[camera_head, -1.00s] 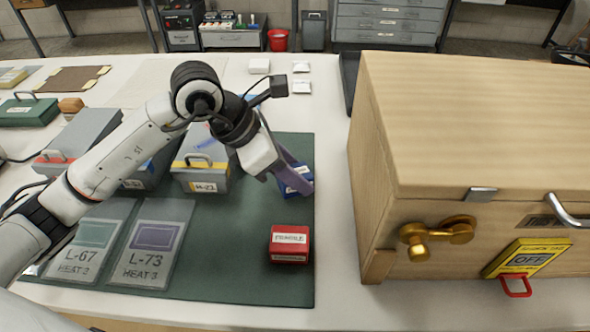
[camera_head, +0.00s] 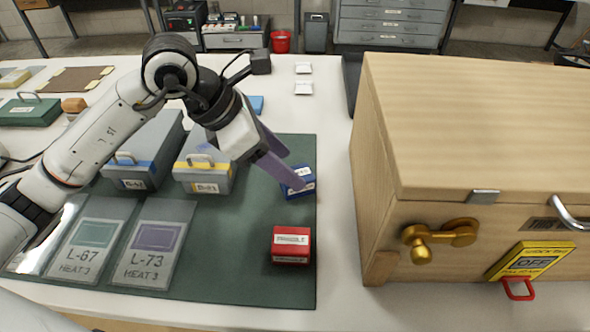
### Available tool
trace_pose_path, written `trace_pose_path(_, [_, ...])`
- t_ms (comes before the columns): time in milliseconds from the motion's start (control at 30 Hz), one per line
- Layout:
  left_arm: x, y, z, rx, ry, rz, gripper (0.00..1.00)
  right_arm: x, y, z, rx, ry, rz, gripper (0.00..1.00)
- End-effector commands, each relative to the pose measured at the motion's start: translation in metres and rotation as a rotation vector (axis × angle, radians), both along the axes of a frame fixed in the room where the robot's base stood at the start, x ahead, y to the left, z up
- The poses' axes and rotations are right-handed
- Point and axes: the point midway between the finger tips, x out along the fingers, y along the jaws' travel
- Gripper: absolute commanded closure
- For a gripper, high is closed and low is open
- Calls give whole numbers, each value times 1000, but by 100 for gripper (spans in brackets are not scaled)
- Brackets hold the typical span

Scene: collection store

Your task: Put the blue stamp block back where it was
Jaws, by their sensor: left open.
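The blue stamp block (camera_head: 301,190) with a white label stands on the right edge of the dark green mat (camera_head: 220,275). My left gripper (camera_head: 293,170) is open, its purple-grey fingers pointing down and right at the block. One finger overlaps the block's left side in the camera_head view; I cannot tell whether it touches. A red block (camera_head: 291,253) with white labels stands on the mat nearer to me, apart from the blue one. My right gripper is out of view.
A large wooden case (camera_head: 450,130) with a brass latch stands close to the right of the mat. Grey boxes with blue (camera_head: 135,178) and yellow (camera_head: 203,181) bands stand left of the gripper. Plates L-67 (camera_head: 88,245) and L-73 (camera_head: 155,245) lie in front.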

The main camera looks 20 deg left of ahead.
Motion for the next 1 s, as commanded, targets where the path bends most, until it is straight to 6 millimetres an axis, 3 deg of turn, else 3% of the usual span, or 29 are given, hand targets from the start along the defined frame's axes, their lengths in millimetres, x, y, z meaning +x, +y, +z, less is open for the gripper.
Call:
trace_pose_path(200, [-16, 20, 39, 3, -5, 1, 44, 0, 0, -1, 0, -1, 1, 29])
trace_pose_path(400, [-24, 30, 58, 2, -1, 1, 44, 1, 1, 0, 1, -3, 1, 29])
trace_pose_path(1000, [-26, 32, 61, 0, 1, -1, 44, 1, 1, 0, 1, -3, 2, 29])
